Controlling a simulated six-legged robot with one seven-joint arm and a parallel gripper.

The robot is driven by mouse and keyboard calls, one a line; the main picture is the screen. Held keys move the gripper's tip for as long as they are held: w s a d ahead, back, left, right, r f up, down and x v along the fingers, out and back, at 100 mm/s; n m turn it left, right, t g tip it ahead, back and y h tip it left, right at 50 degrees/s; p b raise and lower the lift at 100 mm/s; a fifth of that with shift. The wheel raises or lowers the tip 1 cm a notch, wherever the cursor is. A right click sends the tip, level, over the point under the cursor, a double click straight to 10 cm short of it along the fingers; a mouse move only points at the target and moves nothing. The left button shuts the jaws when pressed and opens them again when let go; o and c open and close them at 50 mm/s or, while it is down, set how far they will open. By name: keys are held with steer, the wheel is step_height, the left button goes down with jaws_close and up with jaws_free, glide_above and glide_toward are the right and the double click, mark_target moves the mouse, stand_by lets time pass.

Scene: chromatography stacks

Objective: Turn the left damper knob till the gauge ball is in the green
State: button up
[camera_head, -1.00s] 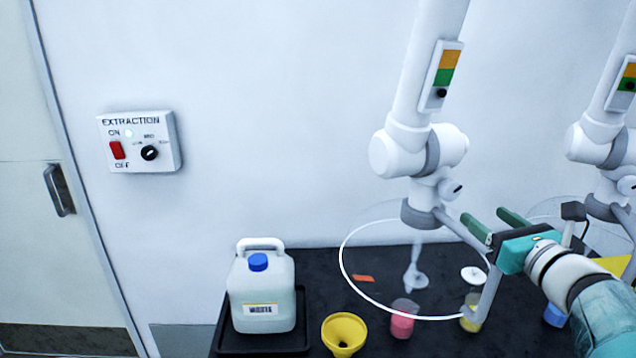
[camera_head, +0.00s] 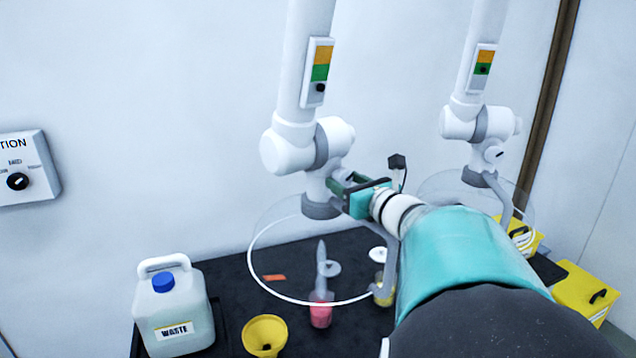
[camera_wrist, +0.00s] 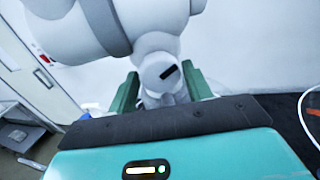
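The left extraction arm carries a gauge (camera_head: 317,72) with orange over green over grey. Its black ball (camera_head: 320,88) sits in the grey, just below the green. The left damper knob (camera_wrist: 168,73), white with a black slanted mark, shows in the wrist view on the arm's joint. My gripper (camera_head: 336,184) is at this joint in the head view and covers most of the knob there. In the wrist view its two green fingers stand apart, one on each side of the knob, with visible space around it. I cannot tell whether either finger touches it.
The right arm has its own gauge (camera_head: 482,69), ball in the green, and a knob (camera_head: 493,154). A clear hood (camera_head: 262,225) hangs below the left arm. A waste jug (camera_head: 175,310), yellow funnel (camera_head: 264,335) and pink beaker (camera_head: 321,312) stand on the black bench.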

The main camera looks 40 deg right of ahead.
steer(key=c, duration=0.6)
steer(key=shift+d+n+t, duration=0.1)
steer(key=shift+n+t, duration=0.2)
steer(key=shift+n, duration=2.1)
steer(key=o, duration=1)
steer(key=shift+c, duration=0.2)
steer(key=s+a, duration=0.1)
steer(key=s, duration=1.2)
steer(key=shift+s+f, duration=0.35)
steer(key=shift+s, duration=0.05)
steer(key=shift+a, duration=0.15)
